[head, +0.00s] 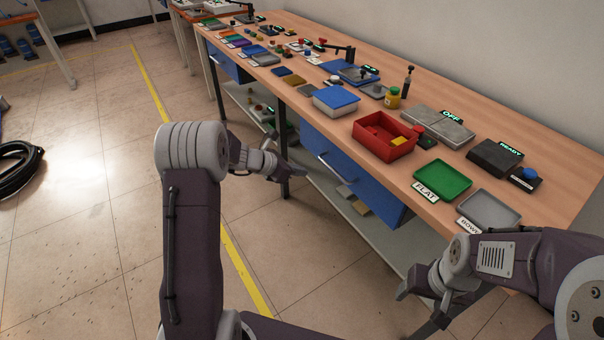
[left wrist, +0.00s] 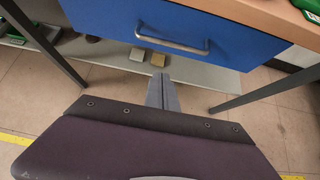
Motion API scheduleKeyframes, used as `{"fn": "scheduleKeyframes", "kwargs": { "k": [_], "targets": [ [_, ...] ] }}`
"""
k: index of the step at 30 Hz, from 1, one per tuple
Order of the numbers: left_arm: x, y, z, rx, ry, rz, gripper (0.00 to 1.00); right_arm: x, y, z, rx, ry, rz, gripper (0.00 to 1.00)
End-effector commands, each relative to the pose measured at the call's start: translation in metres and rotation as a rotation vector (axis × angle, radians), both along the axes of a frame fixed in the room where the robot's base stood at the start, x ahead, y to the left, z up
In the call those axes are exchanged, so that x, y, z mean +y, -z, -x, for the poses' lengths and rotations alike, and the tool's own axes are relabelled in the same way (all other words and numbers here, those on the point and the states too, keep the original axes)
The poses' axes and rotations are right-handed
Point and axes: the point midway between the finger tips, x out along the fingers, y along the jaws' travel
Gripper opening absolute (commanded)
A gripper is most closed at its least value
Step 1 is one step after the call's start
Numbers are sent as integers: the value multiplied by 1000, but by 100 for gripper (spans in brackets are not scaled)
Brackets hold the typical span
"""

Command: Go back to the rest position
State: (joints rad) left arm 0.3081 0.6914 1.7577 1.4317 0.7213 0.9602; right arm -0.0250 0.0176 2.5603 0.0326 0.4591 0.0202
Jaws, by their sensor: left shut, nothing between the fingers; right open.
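My left gripper (head: 297,170) is in the air in front of the long workbench (head: 555,165), below the level of its top. It is shut and empty, and in the left wrist view its closed fingers (left wrist: 162,92) point toward the blue drawer. My right gripper (head: 418,304) is in the lower right of the head view, in front of the bench near the grey tray labelled BOWED. It is open and holds nothing. Both grippers are apart from the objects on the bench.
The blue drawer (head: 352,178) has a metal handle, with a lower shelf beneath. On the bench top stand a red bin (head: 371,151), a green tray (head: 442,181), a grey tray (head: 488,209) and a blue-lidded box (head: 336,101). The floor to the left is clear except for a black hose coil (head: 18,168).

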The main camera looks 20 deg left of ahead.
Motion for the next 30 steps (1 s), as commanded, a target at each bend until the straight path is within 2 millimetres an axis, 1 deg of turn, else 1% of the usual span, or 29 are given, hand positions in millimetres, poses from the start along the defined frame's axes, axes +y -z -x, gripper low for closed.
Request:
{"fn": "scheduleKeyframes", "kwargs": {
  "k": [1,6,10,17,19,20,21,22,23,24,26,27,28,29,30],
  "targets": [
    [7,-11,7,0,-2,0,0,0,-6,0,0,0,0,70],
    [19,-24,23,2,0,0,0,0,-11,0,1,0,0,70],
    [22,-27,27,3,1,0,0,0,-11,0,1,0,0,70],
    [22,-26,28,4,2,-1,0,0,-11,0,1,0,0,70],
    [13,-29,27,-2,21,-3,0,0,-11,0,1,0,0,70],
    [6,-35,25,-14,37,-8,0,0,-11,0,1,0,0,70],
    [-8,-49,23,-42,65,-17,0,0,-11,0,1,0,0,70],
    [-22,-61,26,-60,95,-26,0,0,-11,0,1,0,0,70],
    [-40,-70,35,-69,143,-41,0,0,-11,0,1,0,0,70],
    [-63,-73,57,-66,237,-92,0,0,-11,0,1,0,0,70],
    [-86,-67,101,-65,422,-227,0,0,-11,0,1,0,0,70],
    [-93,-58,131,-76,562,-335,0,0,-11,0,1,0,0,70],
    [-95,-52,152,-88,670,-416,0,0,-11,0,1,0,0,70],
    [-94,-45,173,-101,783,-499,0,0,-11,0,1,0,0,70],
    [-89,-36,197,-126,933,-604,0,0,-11,0,1,0,0,70]
  ]
}}
